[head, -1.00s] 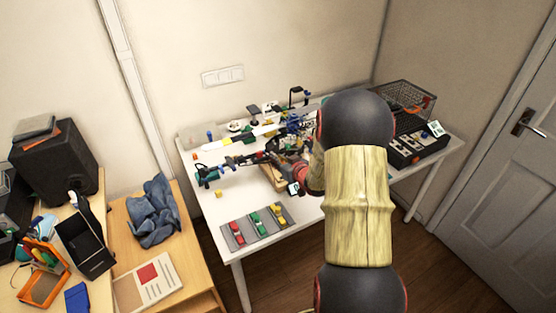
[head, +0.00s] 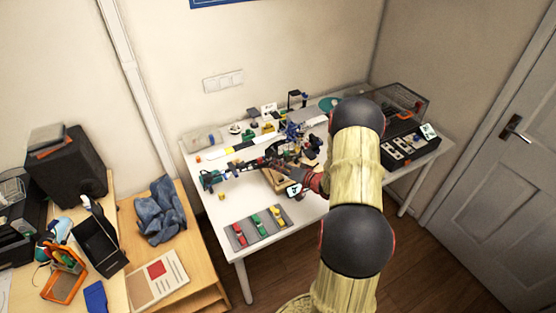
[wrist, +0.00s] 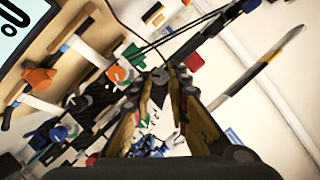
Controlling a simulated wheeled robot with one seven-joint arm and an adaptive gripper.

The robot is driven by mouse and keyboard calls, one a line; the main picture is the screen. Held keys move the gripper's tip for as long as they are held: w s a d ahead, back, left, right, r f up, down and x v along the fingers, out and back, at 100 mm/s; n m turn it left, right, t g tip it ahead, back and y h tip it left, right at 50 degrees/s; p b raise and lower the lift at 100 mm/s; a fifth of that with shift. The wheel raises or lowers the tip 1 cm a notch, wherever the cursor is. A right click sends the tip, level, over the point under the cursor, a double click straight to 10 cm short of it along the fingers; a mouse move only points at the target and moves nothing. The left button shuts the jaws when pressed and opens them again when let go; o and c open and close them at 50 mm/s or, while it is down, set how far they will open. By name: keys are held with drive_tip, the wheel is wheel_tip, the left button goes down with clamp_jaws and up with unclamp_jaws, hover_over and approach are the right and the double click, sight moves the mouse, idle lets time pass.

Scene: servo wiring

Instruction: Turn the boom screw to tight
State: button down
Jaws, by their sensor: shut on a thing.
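The dark boom (head: 240,169) with teal ends lies across the left part of the white table in the head view.
A grey tray (head: 276,229) with red, green and yellow pieces lies at the table's front. A wooden stand (head: 272,182) is beside the gripper. A wire basket and black box (head: 393,151) stand at the right. Several small parts crowd the table's back.

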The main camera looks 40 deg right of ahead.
drive_tip(key=shift+d+f+m+t+y+p, duration=0.15)
drive_tip(key=shift+m+t+y+p, duration=0.4)
drive_tip(key=shift+m, duration=0.9)
drive_tip(key=shift+d+f+m+t+y+p, duration=0.15)
drive_tip(key=shift+m+t+y+p, duration=0.4)
drive_tip(key=shift+m, duration=0.9)
drive_tip(key=shift+a, duration=0.1)
drive_tip(key=c, duration=1.7)
unclamp_jaws()
drive_tip(key=shift+s, duration=0.1)
drive_tip(key=s, duration=0.4)
drive_tip(key=s+d, duration=0.1)
drive_tip(key=s, duration=0.6)
drive_tip(key=shift+s+d+r, duration=0.35)
drive_tip(key=shift+d, duration=0.05)
